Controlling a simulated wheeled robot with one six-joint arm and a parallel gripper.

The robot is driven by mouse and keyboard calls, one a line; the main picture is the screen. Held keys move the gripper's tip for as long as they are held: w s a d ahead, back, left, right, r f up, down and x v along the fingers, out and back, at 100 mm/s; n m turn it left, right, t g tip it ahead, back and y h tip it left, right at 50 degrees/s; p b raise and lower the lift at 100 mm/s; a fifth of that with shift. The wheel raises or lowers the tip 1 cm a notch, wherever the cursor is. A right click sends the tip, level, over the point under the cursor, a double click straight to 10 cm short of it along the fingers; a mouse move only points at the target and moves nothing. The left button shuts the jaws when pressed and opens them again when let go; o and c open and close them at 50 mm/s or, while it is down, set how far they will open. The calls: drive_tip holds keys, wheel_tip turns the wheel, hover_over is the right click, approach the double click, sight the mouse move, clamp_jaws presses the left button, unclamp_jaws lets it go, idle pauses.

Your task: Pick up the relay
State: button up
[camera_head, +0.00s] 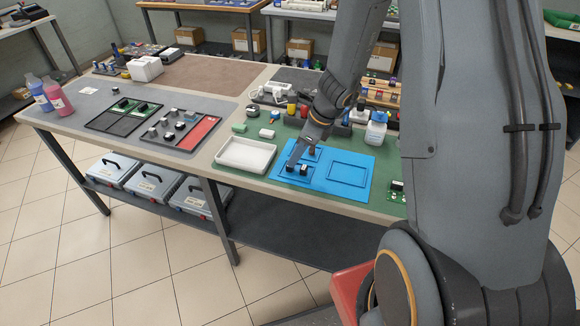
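Small black block-shaped parts sit on the left part of the blue mat (345,196); one dark block (304,170) is near my gripper, and another dark piece (289,168) is just left of it. Either may be the relay; they are too small to tell. My gripper (294,160) points down over the mat's left recess, very close to these parts. Its fingers are small and partly merged with the dark pieces, so I cannot tell whether they are open or touching anything. A reddish-brown piece (312,150) shows beside the wrist.
A white tray (245,167) lies left of the blue mat. The mat's right recess (348,174) is empty. Grey cases (153,183) rest on the lower shelf.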

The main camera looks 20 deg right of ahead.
drive_tip(key=shift+x, duration=1.7)
drive_tip(key=shift+s, duration=0.1)
clamp_jaws()
